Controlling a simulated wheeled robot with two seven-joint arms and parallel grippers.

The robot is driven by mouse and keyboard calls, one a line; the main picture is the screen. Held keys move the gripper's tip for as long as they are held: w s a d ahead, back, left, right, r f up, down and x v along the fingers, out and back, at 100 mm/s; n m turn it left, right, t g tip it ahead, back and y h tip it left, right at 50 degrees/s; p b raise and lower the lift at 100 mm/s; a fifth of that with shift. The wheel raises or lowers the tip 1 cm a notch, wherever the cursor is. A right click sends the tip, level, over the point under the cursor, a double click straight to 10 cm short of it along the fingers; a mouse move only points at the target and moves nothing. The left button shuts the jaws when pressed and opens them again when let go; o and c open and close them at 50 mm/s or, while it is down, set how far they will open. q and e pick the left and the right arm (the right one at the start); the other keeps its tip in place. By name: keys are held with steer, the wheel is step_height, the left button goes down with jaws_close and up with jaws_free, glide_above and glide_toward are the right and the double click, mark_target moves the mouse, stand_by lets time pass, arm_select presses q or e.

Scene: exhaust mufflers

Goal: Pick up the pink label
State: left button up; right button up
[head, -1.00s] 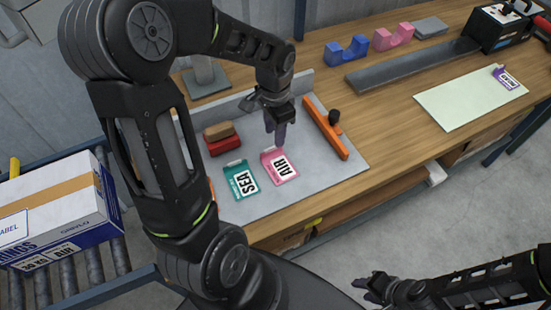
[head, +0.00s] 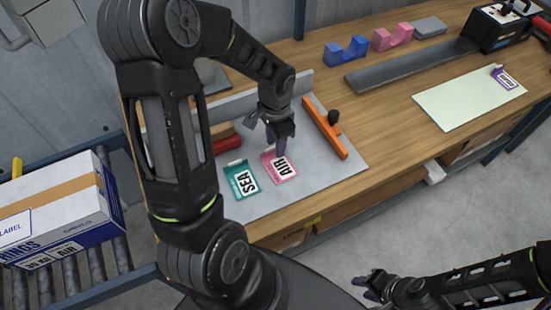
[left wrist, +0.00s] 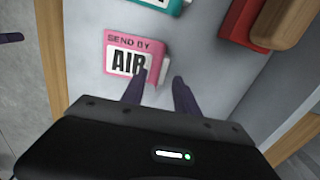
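The pink label (head: 281,169), marked AIR, lies flat on the grey board on the bench. It also shows in the left wrist view (left wrist: 126,43), reading "SEND BY AIR", with a pale tab at its edge. My left gripper (head: 279,152) points down just above the label's tab end. In the left wrist view its two fingers (left wrist: 158,80) are spread apart around the tab's area with nothing held; whether they touch it I cannot tell. My right gripper (head: 368,286) is at the lower right, away from the bench; its finger gap is not clear.
A teal SEA label (head: 240,181) lies left of the pink one. A red block (head: 226,145) is behind it, partly hidden by my arm. An orange tool (head: 325,128) with a black knob lies to the right. Blue (head: 346,52) and pink (head: 392,37) cradles stand farther back.

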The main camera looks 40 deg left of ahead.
arm_select(q)
steer(key=shift+c, duration=0.3)
jaws_close()
stand_by(0.4)
step_height(320, 180, up, 10)
steer(key=b, duration=0.1)
stand_by(0.3)
stand_by(0.5)
